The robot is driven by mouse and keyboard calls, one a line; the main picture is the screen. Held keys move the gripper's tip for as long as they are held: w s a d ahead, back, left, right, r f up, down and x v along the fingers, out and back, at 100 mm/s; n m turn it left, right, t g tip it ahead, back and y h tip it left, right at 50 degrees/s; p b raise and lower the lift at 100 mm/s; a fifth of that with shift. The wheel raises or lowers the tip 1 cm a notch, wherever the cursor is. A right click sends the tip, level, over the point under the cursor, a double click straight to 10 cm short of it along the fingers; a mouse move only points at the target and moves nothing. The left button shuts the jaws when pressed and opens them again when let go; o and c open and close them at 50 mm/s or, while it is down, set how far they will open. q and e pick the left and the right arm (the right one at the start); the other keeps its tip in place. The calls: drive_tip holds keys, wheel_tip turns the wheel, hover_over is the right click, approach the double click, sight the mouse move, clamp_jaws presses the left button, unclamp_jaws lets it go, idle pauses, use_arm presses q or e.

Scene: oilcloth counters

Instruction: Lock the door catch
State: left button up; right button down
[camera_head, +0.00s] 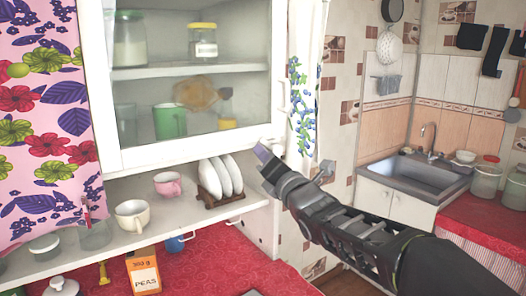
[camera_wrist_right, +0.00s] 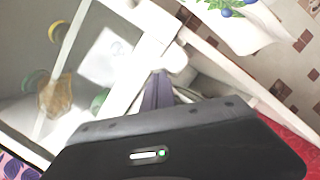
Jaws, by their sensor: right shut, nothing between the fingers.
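The white cabinet door (camera_head: 190,148) has a glass pane and looks closed against the cabinet in the head view. A small white handle (camera_head: 285,95) is on its right side. My right gripper (camera_head: 263,152) is at the door's lower right corner, with its purple fingers shut and empty. In the right wrist view, the fingertips (camera_wrist_right: 159,78) are close to a small rounded white piece (camera_wrist_right: 174,57) on the frame, which looks like the catch. I cannot tell whether they touch it. The catch is not clear in the head view. My left gripper is not in view.
Below the door, an open shelf (camera_head: 150,215) holds a plate rack (camera_head: 221,182), a pink cup (camera_head: 168,184) and a cream cup (camera_head: 131,215). A blue-flowered curtain (camera_head: 301,115) hangs right of the cabinet. A sink (camera_head: 410,174) is at the right.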

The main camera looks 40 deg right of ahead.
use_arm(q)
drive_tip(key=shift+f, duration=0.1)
use_arm(e)
drive_tip(key=shift+r+m+g+h+b, duration=0.1)
drive_tip(key=shift+m+g+h+b, duration=0.3)
drive_tip(key=shift+m, duration=0.8)
drive_tip(key=shift+r+m, duration=0.2)
drive_tip(key=shift+m, duration=0.3)
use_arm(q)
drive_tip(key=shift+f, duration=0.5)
use_arm(e)
drive_tip(key=shift+f, duration=0.15)
